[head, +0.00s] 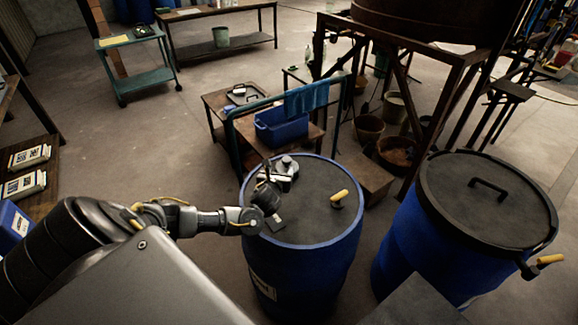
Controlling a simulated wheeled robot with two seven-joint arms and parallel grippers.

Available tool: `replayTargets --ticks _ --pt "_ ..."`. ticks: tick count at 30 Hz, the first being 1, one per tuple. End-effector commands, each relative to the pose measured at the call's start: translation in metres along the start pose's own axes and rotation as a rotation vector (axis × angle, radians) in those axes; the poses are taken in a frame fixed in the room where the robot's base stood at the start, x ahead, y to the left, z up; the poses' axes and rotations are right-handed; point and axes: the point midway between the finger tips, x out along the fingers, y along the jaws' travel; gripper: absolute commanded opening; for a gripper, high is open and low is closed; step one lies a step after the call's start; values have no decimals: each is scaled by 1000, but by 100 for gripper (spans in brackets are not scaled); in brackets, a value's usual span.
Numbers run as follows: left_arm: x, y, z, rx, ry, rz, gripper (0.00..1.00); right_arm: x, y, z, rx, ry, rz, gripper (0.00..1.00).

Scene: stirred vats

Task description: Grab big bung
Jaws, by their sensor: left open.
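A blue drum (305,265) with a dark flat top stands in front of me in the head view. A grey round fitting, which looks like the big bung (287,163), is near the far left rim of the drum top. A smaller fitting with a yellow handle (339,198) stands on the right part of the top. My left gripper (273,203) is open over the left part of the drum top, just nearer to me than the grey fitting. I cannot tell whether it touches the fitting. My right gripper is out of view.
A second blue drum (405,245) with a black handled lid stands at the right. Behind the first drum is a cart with a blue bin (280,126) and a blue cloth (306,98). A rusty vat frame (450,105) stands at the back right. Open floor lies at the left.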

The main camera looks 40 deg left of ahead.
Motion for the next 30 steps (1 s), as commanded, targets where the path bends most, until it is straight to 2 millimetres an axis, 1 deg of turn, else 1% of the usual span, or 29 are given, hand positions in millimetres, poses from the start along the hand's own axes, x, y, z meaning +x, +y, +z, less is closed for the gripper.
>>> replayTargets --ticks 1,3,6,10,16,19,24,27,30 --pt "8 0 2 -1 -2 4 61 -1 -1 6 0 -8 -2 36" --pt "21 1 2 -1 -1 4 61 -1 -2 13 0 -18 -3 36" --pt "34 0 2 -2 -2 3 61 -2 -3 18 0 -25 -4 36" --pt "45 0 1 -2 0 2 61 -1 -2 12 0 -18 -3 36" --pt "48 -1 1 -2 0 1 61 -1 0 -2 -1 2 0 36" --pt "56 -3 2 -2 1 3 61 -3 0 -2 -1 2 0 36" --pt "78 -8 4 -3 1 4 61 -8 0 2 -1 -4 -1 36" --pt "90 -8 2 -3 0 3 61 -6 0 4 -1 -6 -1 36" --pt "96 -7 2 -1 2 2 61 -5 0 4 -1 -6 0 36"
